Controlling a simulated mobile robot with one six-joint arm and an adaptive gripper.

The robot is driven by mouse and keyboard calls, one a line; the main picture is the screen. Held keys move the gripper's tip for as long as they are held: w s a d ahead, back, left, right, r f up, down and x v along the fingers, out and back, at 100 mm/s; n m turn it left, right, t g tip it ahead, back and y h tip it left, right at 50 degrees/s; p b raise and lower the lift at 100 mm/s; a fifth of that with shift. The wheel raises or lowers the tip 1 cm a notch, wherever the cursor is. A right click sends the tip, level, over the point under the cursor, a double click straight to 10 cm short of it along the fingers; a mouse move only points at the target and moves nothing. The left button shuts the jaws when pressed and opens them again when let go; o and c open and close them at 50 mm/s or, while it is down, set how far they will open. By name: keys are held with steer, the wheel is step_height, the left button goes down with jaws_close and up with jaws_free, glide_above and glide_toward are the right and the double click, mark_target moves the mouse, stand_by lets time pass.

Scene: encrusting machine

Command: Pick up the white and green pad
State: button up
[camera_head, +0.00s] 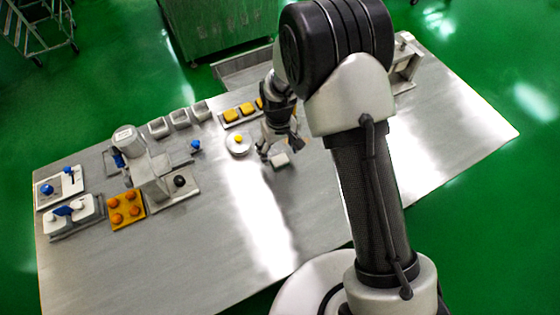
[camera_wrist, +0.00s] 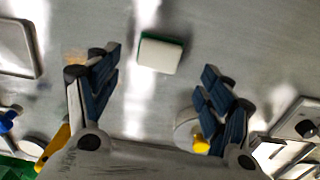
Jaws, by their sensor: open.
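The white and green pad (camera_wrist: 160,54) lies flat on the metal table, with its white face up and a green edge along its far side in the wrist view. In the head view the pad (camera_head: 280,159) shows as a small white block just below my gripper (camera_head: 270,155). My gripper also shows in the wrist view (camera_wrist: 160,90). It is open and empty, its two blue-padded fingers spread wide. The pad lies in line with the gap between the fingers and beyond their tips in the picture, apart from both.
A round white dish with a yellow knob (camera_head: 239,144) stands close to the left of my gripper. A tray of yellow pieces (camera_head: 232,115) lies behind it. A white machine (camera_head: 147,165) and an orange tray (camera_head: 127,224) stand at left. The table's front middle is clear.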

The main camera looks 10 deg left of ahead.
mark_target(280, 159)
steer(key=f, duration=0.3)
steer(key=f+b, duration=0.1)
steer(key=shift+s+d+f, duration=0.15)
steer(key=shift+d+f, duration=0.1)
steer(key=shift+f, duration=0.05)
steer(key=shift+r, duration=0.1)
steer(key=shift+c, duration=0.5)
steer(key=c, duration=1)
